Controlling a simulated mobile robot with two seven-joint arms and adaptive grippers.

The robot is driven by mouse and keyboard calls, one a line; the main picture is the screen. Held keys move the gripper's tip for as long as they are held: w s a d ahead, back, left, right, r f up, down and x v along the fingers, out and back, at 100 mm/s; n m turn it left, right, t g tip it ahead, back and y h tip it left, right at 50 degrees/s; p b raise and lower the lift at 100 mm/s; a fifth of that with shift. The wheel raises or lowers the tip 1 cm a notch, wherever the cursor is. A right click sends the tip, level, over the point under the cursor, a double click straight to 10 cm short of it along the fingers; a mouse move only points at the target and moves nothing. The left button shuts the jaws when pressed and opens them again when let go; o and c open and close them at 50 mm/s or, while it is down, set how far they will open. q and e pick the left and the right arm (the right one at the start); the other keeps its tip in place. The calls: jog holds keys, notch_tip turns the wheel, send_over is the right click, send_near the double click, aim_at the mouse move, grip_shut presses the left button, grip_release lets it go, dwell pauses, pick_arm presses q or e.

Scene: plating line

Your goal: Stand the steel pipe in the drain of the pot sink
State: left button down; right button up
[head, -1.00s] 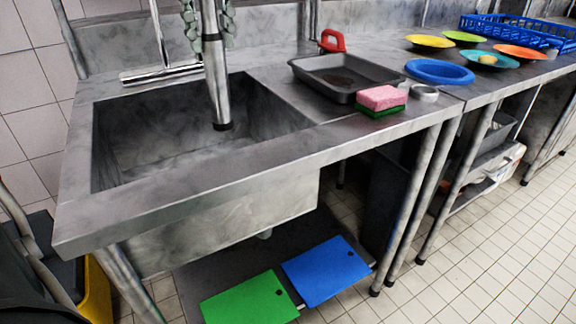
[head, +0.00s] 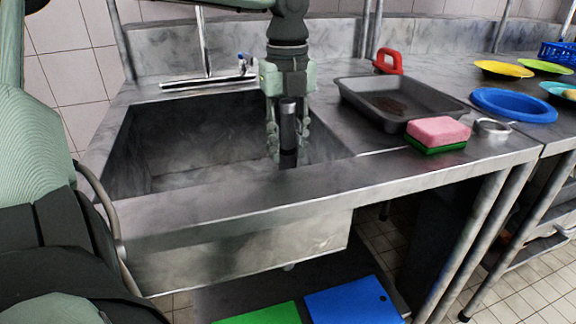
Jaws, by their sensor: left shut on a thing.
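My left gripper (head: 288,150) points straight down over the right part of the pot sink (head: 210,208). It is shut on the steel pipe (head: 288,125), whose shiny side shows between the fingers. The pipe hangs about upright, with a dark lower end. It appears in front of the basin's right inner wall; I cannot tell how far it is above the basin floor. The drain is not visible; the front rim hides part of the basin floor. My right gripper is not in view.
A tap (head: 207,70) stands behind the basin. On the counter to the right are a dark roasting tray (head: 440,108), a red-handled object (head: 388,60), a pink and green sponge (head: 438,134), a metal ring (head: 493,128) and a blue plate (head: 513,105). Cutting boards (head: 352,303) lie below.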

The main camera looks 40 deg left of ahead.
aim_at(288, 100)
pick_arm(q)
jog(key=shift+f, duration=2.1)
jog(key=c, duration=1.2)
grip_release()
jog(key=shift+o, duration=0.2)
notch_tip(288, 100, up, 12)
jog(key=shift+r, duration=0.1)
